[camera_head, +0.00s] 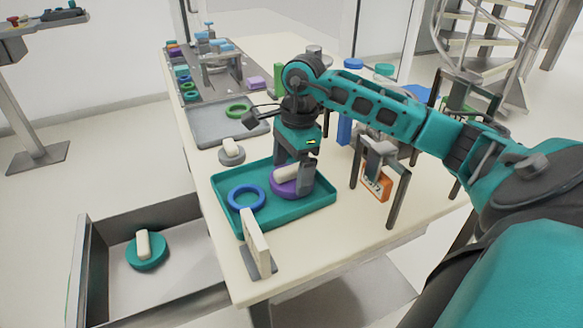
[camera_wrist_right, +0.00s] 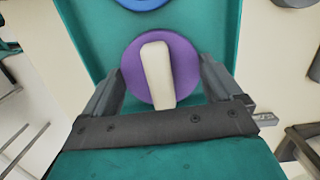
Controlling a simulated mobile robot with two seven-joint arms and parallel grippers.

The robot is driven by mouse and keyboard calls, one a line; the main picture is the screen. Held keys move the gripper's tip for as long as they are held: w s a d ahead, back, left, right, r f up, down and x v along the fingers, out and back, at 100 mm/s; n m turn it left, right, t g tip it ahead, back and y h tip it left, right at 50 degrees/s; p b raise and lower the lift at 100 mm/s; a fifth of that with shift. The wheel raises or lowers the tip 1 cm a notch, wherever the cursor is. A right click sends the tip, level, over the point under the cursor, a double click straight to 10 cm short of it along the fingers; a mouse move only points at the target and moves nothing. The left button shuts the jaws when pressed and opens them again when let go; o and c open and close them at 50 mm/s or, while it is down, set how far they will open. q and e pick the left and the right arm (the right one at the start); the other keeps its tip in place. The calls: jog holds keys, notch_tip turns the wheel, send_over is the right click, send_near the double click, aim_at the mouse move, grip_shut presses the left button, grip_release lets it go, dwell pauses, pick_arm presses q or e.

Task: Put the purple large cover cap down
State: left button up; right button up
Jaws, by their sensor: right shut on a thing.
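The purple large cover cap (camera_head: 285,189) is a round disc with a cream handle bar on top. It is at the right side of the teal tray (camera_head: 322,199), on or just above its floor; I cannot tell which. My right gripper (camera_head: 292,178) comes down over it from above and is shut on it. In the right wrist view the purple cap (camera_wrist_right: 186,78) sits between the two fingers (camera_wrist_right: 160,85), with its cream handle standing between them. My left gripper does not show in either view.
A blue ring (camera_head: 236,193) lies in the tray left of the cap. A cream plate on a grey stand (camera_head: 258,245) is at the tray's front edge. A grey frame with an orange item (camera_head: 376,187) stands right. A grey bin (camera_head: 110,228) holds a teal cap (camera_head: 147,262).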

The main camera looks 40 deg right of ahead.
jog(key=shift+f, duration=0.1)
jog(key=o, duration=0.8)
jog(key=shift+c, duration=0.2)
notch_tip(320, 180, up, 12)
jog(key=d+p, duration=0.1)
jog(key=shift+s+d, duration=0.2)
